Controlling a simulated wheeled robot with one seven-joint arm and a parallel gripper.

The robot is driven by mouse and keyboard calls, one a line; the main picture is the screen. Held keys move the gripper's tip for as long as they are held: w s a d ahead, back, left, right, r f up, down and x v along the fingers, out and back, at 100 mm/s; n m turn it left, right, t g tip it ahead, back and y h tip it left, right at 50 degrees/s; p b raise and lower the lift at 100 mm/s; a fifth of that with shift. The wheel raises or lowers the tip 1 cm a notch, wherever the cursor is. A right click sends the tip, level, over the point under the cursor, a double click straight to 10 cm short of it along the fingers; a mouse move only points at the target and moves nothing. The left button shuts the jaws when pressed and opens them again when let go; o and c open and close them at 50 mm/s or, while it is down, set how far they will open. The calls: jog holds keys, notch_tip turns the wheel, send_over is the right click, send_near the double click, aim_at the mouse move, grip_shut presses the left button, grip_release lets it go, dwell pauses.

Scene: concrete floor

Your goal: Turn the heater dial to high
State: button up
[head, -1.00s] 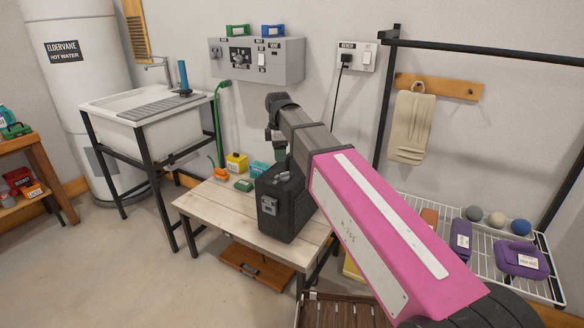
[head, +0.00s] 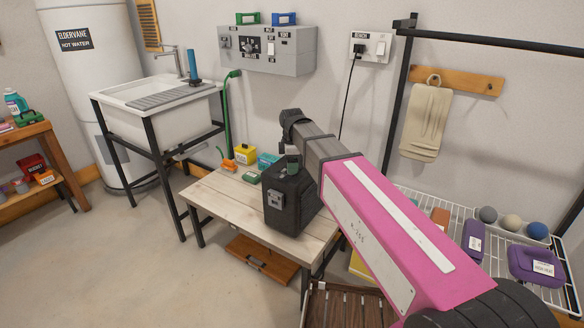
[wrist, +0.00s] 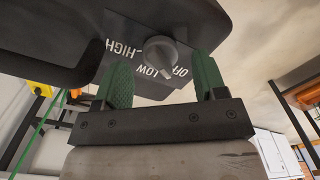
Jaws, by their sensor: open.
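The heater dial (wrist: 161,54), a grey round knob, sits on a dark panel (wrist: 60,28) in the wrist view. White OFF, LOW and HIGH marks are printed around it. The knob's exact setting is hard to tell. My gripper (wrist: 163,82) is open, with one green finger on each side of the picture below the dial. I cannot tell whether either finger touches the knob. In the head view my arm's end hangs by a black box (head: 285,208) on a wooden bench (head: 222,200); the dial is not visible there.
A sink (head: 155,108) stands left of the bench. A grey wall panel (head: 268,52) hangs behind. Small coloured items, including a yellow box (head: 245,153), lie at the bench's back. A wire rack (head: 475,232) with purple items is at right. Open floor lies at front left.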

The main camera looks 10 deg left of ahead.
jog(key=shift+f, duration=0.75)
jog(key=c, duration=0.9)
